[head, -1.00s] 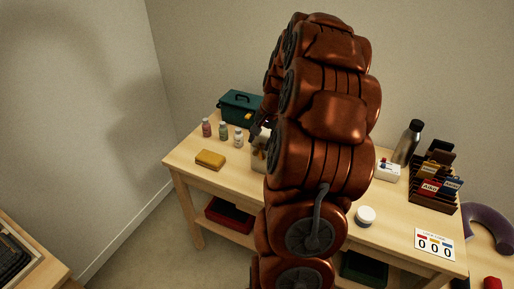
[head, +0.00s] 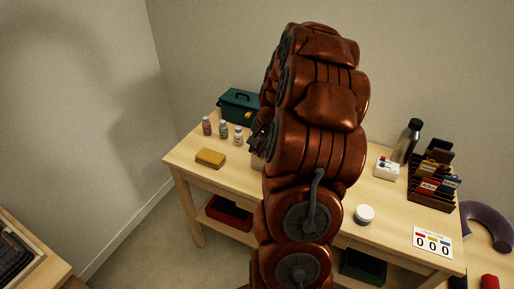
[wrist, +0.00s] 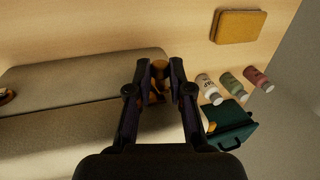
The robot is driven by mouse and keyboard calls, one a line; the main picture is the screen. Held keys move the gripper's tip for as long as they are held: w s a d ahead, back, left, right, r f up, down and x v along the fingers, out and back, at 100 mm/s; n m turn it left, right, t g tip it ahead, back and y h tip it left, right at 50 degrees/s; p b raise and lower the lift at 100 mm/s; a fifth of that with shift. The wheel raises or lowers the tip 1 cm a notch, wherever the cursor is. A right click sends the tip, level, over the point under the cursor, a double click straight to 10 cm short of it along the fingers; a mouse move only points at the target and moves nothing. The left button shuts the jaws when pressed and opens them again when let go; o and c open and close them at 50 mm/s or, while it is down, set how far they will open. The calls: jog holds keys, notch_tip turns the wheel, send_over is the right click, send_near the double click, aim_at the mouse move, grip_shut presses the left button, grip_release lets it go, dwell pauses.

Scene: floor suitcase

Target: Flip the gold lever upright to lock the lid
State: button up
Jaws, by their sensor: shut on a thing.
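The gold lever (wrist: 158,68) shows between my fingertips at the edge of the suitcase in the wrist view. My gripper (wrist: 159,80) is shut on it. I cannot tell how upright the lever stands. The grey-beige suitcase (wrist: 80,80) lies on the table, with a seam between its lid and body. A second latch (wrist: 7,95) shows at its left end. In the head view my arm hides nearly all of the suitcase and the lever. Only a dark part of my gripper shows there, left of the arm.
Three small bottles (head: 223,130), a yellow sponge (head: 210,158) and a green toolbox (head: 239,105) stand close to the gripper.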

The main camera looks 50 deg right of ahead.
jog(key=shift+f, duration=0.1)
grip_shut()
jog(key=shift+s+d+t+y+b, duration=0.1)
jog(key=shift+s+t+y+b, duration=0.2)
jog(key=shift+t+b, duration=0.6)
jog(key=shift+s+d+t+y+b, duration=0.1)
jog(key=shift+s+t+b, duration=0.3)
jog(key=shift+b, duration=1)
jog(key=o, duration=0.8)
grip_release()
jog(key=v, duration=1.2)
jog(key=shift+a, duration=0.1)
